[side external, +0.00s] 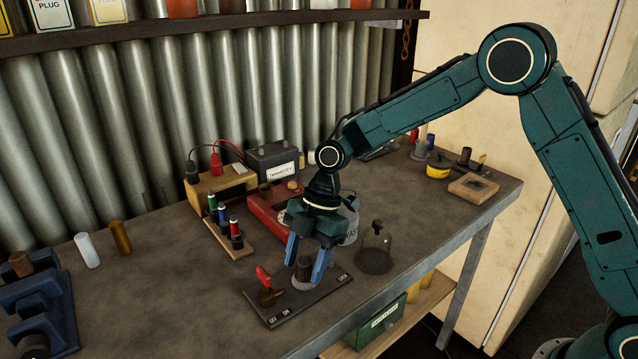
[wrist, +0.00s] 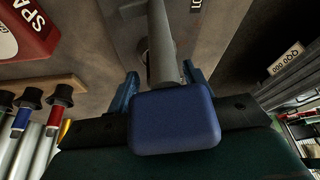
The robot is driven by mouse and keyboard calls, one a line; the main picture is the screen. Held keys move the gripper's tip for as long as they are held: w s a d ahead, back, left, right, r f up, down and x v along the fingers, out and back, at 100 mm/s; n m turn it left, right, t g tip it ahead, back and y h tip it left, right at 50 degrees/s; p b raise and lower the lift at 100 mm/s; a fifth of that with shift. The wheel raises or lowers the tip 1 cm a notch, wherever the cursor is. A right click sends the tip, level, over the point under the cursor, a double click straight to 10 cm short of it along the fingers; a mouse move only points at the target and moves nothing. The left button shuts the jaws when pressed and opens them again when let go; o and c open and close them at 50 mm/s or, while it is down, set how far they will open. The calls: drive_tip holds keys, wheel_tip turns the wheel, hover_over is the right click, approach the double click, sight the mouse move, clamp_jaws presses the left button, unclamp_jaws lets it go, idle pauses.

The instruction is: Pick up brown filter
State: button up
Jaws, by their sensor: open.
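A brown upright cylinder (side external: 121,237) stands on the bench at the left of the side view, beside a white one; it looks like the brown filter. My gripper (side external: 305,270) is far to its right, low over a dark switch panel (side external: 322,296). In the wrist view my gripper (wrist: 160,88) is open with a grey cylindrical shape (wrist: 159,45) between the fingers.
The white cylinder (side external: 87,250) stands close left of the brown one. A blue rack (side external: 40,300) is at the far left. A red lever (side external: 264,278) rises from the panel. Bare bench lies between the brown cylinder and the panel.

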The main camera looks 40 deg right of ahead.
sight(305, 259)
drive_tip(key=c, duration=1.1)
drive_tip(key=shift+o, duration=0.2)
drive_tip(key=shift+r, duration=0.15)
wheel_tip(305, 259, up, 20)
drive_tip(key=shift+f, duration=0.2)
idle(0.4)
